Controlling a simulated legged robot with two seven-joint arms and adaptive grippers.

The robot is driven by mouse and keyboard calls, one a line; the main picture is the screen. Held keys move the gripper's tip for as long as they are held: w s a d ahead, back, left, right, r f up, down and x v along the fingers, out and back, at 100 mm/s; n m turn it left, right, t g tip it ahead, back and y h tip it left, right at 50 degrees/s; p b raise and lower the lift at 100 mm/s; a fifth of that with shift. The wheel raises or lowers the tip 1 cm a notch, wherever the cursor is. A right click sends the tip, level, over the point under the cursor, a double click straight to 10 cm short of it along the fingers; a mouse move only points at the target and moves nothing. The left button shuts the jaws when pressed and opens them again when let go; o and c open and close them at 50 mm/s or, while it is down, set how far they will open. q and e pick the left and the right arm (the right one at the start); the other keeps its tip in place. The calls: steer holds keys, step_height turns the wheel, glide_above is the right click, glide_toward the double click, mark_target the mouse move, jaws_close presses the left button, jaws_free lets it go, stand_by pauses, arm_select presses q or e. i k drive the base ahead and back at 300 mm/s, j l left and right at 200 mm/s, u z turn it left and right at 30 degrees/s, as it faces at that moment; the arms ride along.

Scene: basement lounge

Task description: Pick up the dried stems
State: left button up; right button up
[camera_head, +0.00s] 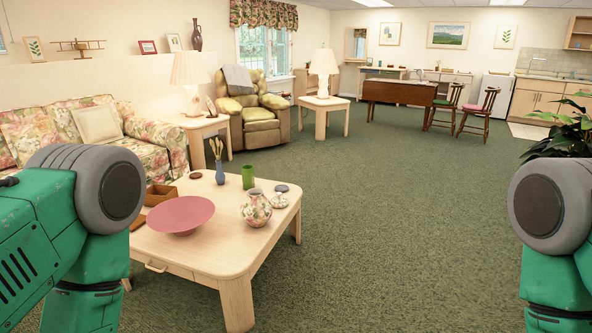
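The dried stems (216,147) are pale yellow and stand upright in a slim blue vase (220,173). The vase is on the light wood coffee table (222,258), toward its far side. The lower parts of the stems are hidden inside the vase. Only green and grey links of my two arms show, at the left and right edges. Neither of my grippers is in view.
Around the vase are a green cup (248,177), a floral jar (257,210), a small lidded pot (279,201), a pink bowl (180,215) and a brown box (160,194). A floral sofa (172,146) stands behind the table. Green carpet (400,220) is open to the right.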

mark_target(218, 143)
steer(key=i+j, duration=0.3)
steer(key=i, duration=0.15)
steer(key=i+j, duration=0.25)
steer(key=i, duration=0.25)
steer(key=i+j+u, duration=0.1)
steer(key=i+j, duration=0.2)
steer(key=i, duration=0.15)
